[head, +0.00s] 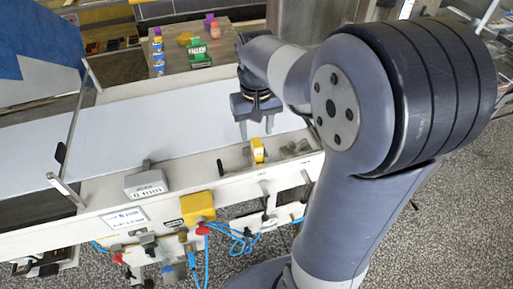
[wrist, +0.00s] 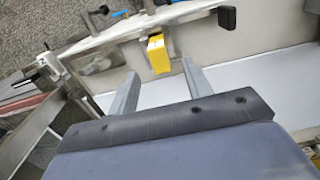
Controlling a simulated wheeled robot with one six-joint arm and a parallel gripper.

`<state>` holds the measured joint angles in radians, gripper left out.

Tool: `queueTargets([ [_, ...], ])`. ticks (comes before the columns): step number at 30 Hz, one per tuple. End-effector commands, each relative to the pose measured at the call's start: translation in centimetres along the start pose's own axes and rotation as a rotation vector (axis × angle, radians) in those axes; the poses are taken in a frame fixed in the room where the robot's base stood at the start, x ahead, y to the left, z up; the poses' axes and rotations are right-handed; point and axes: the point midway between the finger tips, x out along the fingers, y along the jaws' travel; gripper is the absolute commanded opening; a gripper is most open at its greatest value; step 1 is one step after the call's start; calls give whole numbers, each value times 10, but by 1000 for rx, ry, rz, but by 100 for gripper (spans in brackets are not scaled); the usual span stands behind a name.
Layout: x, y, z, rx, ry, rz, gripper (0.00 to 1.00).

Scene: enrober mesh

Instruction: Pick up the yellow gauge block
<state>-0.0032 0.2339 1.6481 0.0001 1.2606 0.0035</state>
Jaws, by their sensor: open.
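The yellow gauge block (head: 257,150) stands on the near edge of the conveyor frame in the head view, with a dark marking on its face. In the wrist view the yellow block (wrist: 158,54) shows just beyond the fingertips, roughly between their lines. My gripper (head: 256,134) is open and empty over the white belt, close behind the block. It also shows in the wrist view (wrist: 160,75), with its two fingers apart. I cannot tell its exact height over the belt.
A grey box marked "0 mm" (head: 146,185) sits on the frame to the left. A black knob (head: 220,167) stands left of the block. The white belt (head: 140,130) is clear. Small coloured items stand on a table (head: 178,60) behind.

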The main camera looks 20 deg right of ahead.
Motion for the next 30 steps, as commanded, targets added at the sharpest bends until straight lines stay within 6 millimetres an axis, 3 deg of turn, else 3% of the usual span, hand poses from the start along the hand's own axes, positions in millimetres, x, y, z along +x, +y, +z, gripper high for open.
queueTargets([
  [5,14,0,0,0,-2,0,47],
  [13,52,1,-1,0,-3,0,47],
  [22,57,1,-2,0,2,0,47],
  [30,57,1,-2,0,1,0,25],
])
